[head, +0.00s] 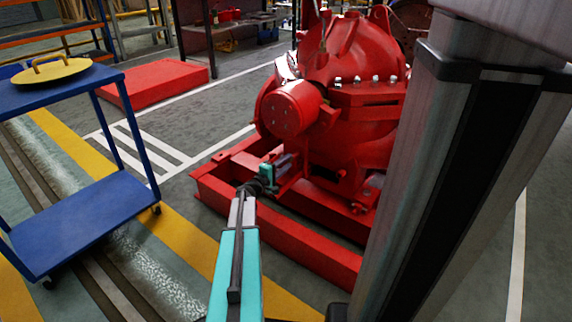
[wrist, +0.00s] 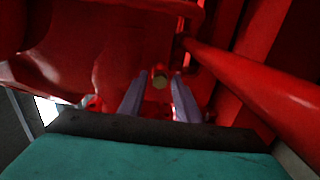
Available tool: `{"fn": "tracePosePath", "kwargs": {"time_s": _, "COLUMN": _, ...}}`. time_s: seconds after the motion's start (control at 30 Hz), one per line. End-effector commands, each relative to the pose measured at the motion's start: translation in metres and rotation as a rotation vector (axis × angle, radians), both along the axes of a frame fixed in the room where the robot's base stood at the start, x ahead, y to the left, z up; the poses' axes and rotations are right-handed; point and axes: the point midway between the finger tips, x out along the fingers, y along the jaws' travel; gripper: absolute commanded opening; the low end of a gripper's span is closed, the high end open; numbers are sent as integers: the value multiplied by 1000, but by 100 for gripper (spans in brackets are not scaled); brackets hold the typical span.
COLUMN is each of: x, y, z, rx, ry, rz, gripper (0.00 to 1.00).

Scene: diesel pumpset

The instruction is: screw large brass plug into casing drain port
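The red pump casing (head: 345,110) stands on a red base frame. My gripper (head: 285,163) is low at its near side, beneath the round red end cover. In the wrist view its two grey fingers (wrist: 159,88) are spread apart, pointing at the dark underside of the casing. Between the fingertips shows a small round brass plug (wrist: 160,82) with a red rim at its top. A dark gap shows on each side of it, so the fingers do not appear to touch it. I cannot tell how deep the plug sits in the port.
A thick red pipe (wrist: 255,80) runs close on the right in the wrist view. The red base frame (head: 225,190) lies below the arm. A blue cart (head: 75,230) with a yellow round lid (head: 50,71) stands left. The floor between is clear.

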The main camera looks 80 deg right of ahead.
Motion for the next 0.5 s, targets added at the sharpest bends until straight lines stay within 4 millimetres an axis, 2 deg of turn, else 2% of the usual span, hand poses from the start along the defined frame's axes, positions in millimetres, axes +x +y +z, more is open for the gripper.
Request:
{"fn": "tracePosePath", "kwargs": {"time_s": 0.17, "x": 0, "y": 0, "z": 0, "rx": 0, "ry": 0, "rz": 0, "gripper": 29}}
{"fn": "tracePosePath", "kwargs": {"time_s": 0.33, "x": 0, "y": 0, "z": 0, "rx": 0, "ry": -1, "rz": 0, "gripper": 0}}
{"fn": "tracePosePath", "kwargs": {"time_s": 0.5, "x": 0, "y": 0, "z": 0, "rx": 0, "ry": -1, "rz": 0, "gripper": 0}}
